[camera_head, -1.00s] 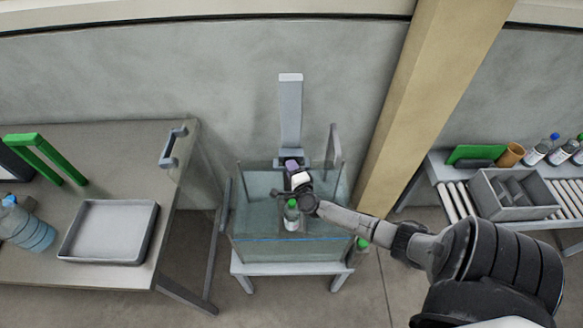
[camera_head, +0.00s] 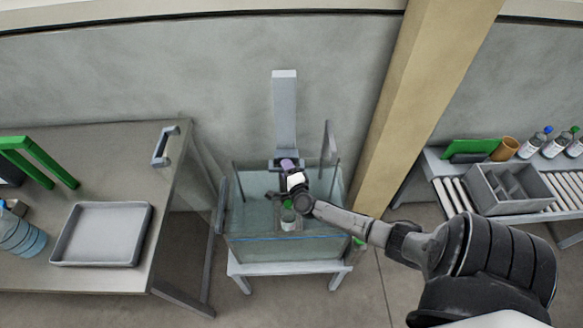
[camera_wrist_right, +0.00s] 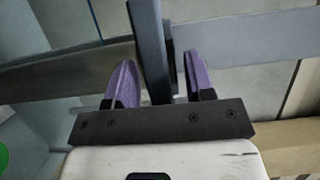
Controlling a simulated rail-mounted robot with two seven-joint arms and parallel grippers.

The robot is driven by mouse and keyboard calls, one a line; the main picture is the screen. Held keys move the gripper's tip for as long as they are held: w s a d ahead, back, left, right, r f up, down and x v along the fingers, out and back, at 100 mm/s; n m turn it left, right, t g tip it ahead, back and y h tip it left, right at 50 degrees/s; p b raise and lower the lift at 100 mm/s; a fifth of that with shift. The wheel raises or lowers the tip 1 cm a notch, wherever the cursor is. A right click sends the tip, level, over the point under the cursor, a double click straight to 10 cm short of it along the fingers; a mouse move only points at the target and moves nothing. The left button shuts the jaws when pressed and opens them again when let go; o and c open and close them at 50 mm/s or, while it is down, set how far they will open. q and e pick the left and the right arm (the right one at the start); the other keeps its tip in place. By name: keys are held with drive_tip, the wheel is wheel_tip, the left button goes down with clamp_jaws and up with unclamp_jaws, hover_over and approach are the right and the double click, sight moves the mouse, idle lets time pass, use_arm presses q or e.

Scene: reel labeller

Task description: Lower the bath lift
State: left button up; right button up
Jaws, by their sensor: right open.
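The bath is a clear glass tank (camera_head: 262,252) on a pale stand in the middle of the head view. A grey upright post (camera_head: 285,115) of the lift rises behind it. A bottle (camera_head: 289,221) with a green cap stands inside the bath, partly covered by my gripper and wrist. My right gripper (camera_head: 288,165) is over the back of the bath. In the wrist view its purple fingers (camera_wrist_right: 160,82) are open, one on each side of a dark grey bar (camera_wrist_right: 151,45). I cannot tell whether they touch it. My left gripper is not in view.
On the left table are a grey tray (camera_head: 100,262), a blue bottle (camera_head: 20,238), a green frame (camera_head: 45,165) and a grey handle (camera_head: 165,148). On the right a divided grey bin (camera_head: 480,200) stands on a roller bench, near several bottles. A beige pillar (camera_head: 425,90) stands beside the bath.

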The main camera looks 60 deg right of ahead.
drive_tip(key=r+p, duration=0.2)
drive_tip(key=r, duration=0.3)
drive_tip(key=shift+s+p, duration=0.4)
drive_tip(key=s+d+r+p, duration=0.2)
drive_tip(key=s+r, duration=0.4)
drive_tip(key=s, duration=0.4)
drive_tip(key=shift+s+p, duration=0.35)
drive_tip(key=shift+p, duration=0.1)
drive_tip(key=shift+d, duration=0.1)
